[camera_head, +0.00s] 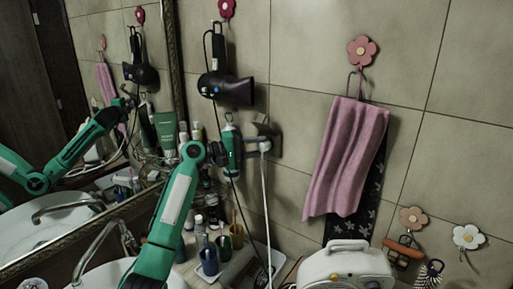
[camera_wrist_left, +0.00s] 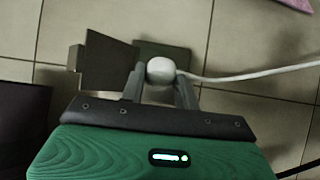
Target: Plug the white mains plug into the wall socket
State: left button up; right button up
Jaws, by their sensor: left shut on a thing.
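The white mains plug (camera_wrist_left: 160,70) is held between the two fingers of my left gripper (camera_wrist_left: 160,86) in the left wrist view. Its white cord leaves to the right there. In the head view the plug (camera_head: 265,146) is small at the fingertips of my left gripper (camera_head: 260,147), close to the tiled wall, and its cord hangs down. The dark wall socket (camera_head: 269,130) shows just behind and above the plug. A grey-green plate (camera_wrist_left: 176,50) lies behind the plug in the wrist view. The plug's prongs are hidden, so I cannot tell whether they enter the socket. My right gripper is out of view.
A black hair dryer (camera_head: 228,88) hangs above left of the gripper, its dark cord passing beside my arm. A pink towel (camera_head: 346,160) hangs to the right. Cups (camera_head: 209,261), bottles and a white appliance (camera_head: 345,265) stand below. A mirror (camera_head: 90,110) is at left.

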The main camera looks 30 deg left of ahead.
pick_arm(q)
jog(key=shift+w+d, duration=0.1)
jog(key=shift+w, duration=0.35)
jog(key=o, duration=1.1)
jog(key=shift+c, duration=0.2)
jog(key=shift+r, duration=0.1)
jog(key=shift+s+a+b, duration=0.1)
jog(key=shift+a+b, duration=0.2)
jog(key=shift+b, duration=0.05)
jog(key=b+v, duration=0.5)
jog(key=v, duration=0.8)
jog(key=shift+s+f, duration=0.15)
jog(key=shift+f, duration=0.05)
